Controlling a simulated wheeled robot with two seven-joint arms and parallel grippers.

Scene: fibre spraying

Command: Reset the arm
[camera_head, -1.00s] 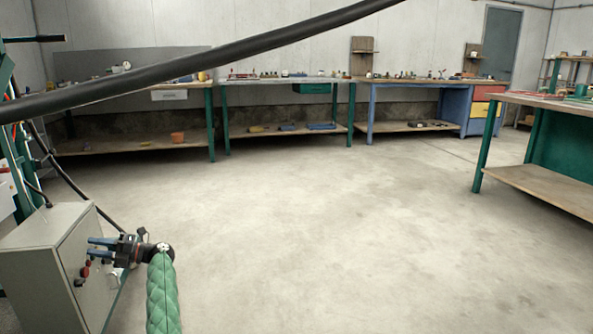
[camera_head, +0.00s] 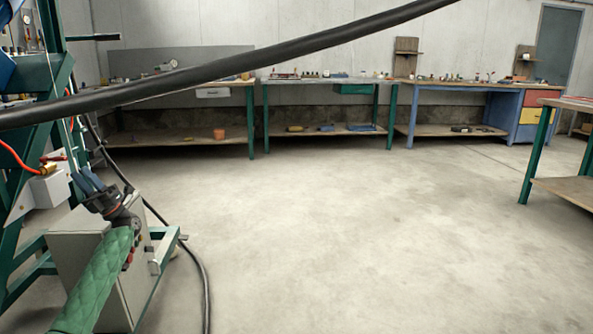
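My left gripper (camera_head: 82,178) is at the left of the head view, at the end of my arm in a green quilted sleeve (camera_head: 95,285). Its two blue fingers point up and to the left, with a small gap between them and nothing seen held. It appears in front of the upper part of a grey control box (camera_head: 120,285); I cannot tell whether they touch. My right gripper and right arm are not in view.
A green frame (camera_head: 52,90) with hoses and gauges stands at the left. A thick black hose (camera_head: 260,60) crosses the upper view. Workbenches (camera_head: 315,80) line the back wall, and another bench (camera_head: 565,190) is at the right. The middle floor is clear.

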